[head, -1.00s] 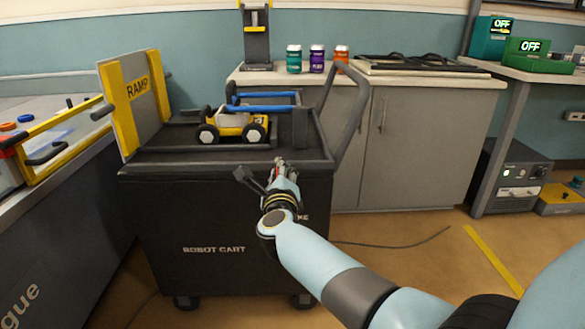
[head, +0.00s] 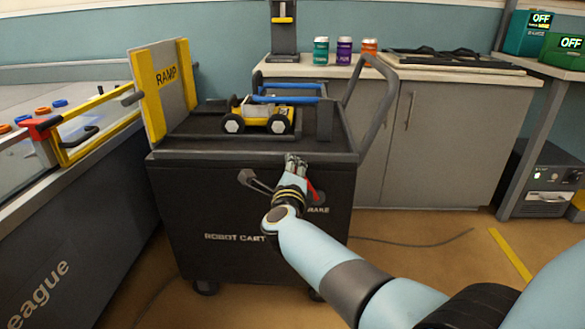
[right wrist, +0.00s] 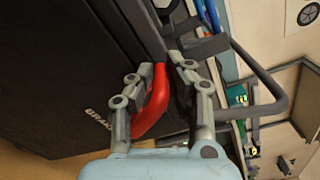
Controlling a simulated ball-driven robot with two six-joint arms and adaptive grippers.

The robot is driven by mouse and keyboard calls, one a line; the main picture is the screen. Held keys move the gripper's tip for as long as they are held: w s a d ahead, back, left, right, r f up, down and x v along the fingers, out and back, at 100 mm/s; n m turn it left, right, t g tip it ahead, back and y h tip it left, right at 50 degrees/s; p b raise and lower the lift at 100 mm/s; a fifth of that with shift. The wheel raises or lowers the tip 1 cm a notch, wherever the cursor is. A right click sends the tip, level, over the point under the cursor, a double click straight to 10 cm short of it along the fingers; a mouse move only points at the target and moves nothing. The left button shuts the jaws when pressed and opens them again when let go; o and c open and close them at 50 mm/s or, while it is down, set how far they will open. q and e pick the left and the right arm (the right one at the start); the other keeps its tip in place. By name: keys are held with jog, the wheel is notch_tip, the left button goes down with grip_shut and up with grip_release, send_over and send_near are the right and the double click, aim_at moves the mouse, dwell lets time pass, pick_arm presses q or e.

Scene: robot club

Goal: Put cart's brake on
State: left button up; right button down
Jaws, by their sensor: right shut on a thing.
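The dark cart (head: 200,215) stands ahead in the head view, with "ROBOT CART" on its front. A red brake lever (head: 312,188) shows at the upper right of that front, above partly hidden "BRAKE" lettering. My right gripper (head: 296,160) is at the cart's top front edge, at the lever's upper end. In the right wrist view the bent red lever (right wrist: 157,100) lies between the two fingers of my right gripper (right wrist: 162,77), which is shut on it. The fingers hide part of the lever. My left gripper is not in view.
A toy-like wheeled robot (head: 262,112) and a ramp panel (head: 165,95) are on the cart top. A grey push handle (head: 385,105) rises at the cart's right. A field table (head: 60,215) stands close on the left, a cabinet (head: 440,150) behind. Floor is open at right.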

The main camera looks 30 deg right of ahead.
jog(key=c, duration=1.3)
grip_release()
jog(key=shift+w+a+r, duration=0.15)
jog(key=shift+w, duration=0.15)
jog(key=shift+a, duration=0.1)
jog(key=shift+s, duration=0.1)
notch_tip(320, 180, up, 10)
jog(key=shift+f, duration=0.1)
